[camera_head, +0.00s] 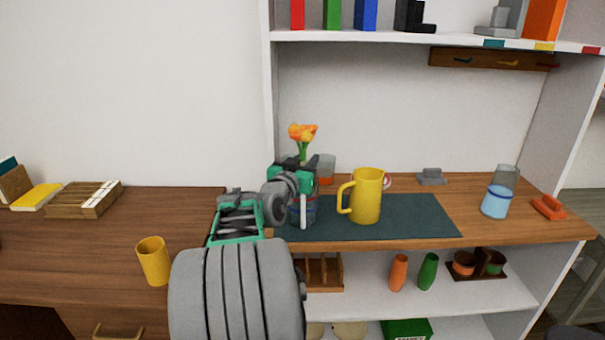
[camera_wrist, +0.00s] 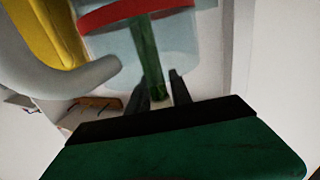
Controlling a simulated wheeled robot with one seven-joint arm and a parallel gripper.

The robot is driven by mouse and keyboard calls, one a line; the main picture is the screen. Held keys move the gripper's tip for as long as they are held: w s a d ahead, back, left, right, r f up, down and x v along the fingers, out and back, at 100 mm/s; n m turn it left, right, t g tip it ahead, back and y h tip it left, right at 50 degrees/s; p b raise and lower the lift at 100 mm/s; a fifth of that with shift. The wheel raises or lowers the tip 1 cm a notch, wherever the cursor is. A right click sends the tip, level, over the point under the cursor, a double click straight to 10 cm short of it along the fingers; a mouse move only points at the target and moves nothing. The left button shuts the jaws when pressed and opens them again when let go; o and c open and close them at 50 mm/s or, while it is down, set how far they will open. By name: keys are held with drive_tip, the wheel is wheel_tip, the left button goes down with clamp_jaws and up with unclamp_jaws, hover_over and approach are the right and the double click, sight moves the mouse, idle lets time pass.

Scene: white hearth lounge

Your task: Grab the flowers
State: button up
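The flowers (camera_head: 303,132) are orange blooms on a green stem, upright above the glass vase at the left end of the dark mat. The vase (camera_head: 294,215) holds blue water and is partly hidden by my arm. My gripper (camera_head: 304,172) is at the stem, just below the blooms. In the wrist view, the green stem (camera_wrist: 149,55) runs down between the two dark fingertips of my gripper (camera_wrist: 160,85). The fingers stand apart, with the stem in line with the gap. Contact with the stem is not clear.
A yellow mug (camera_head: 367,197) stands close to the right of the vase on the mat (camera_head: 425,215). A glass with reddish contents (camera_head: 327,167) stands behind my gripper. A blue-filled glass (camera_head: 496,200) is farther right. A white shelf (camera_head: 440,42) hangs above.

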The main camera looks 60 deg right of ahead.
clamp_jaws()
drive_tip(key=shift+r, duration=0.1)
idle(0.3)
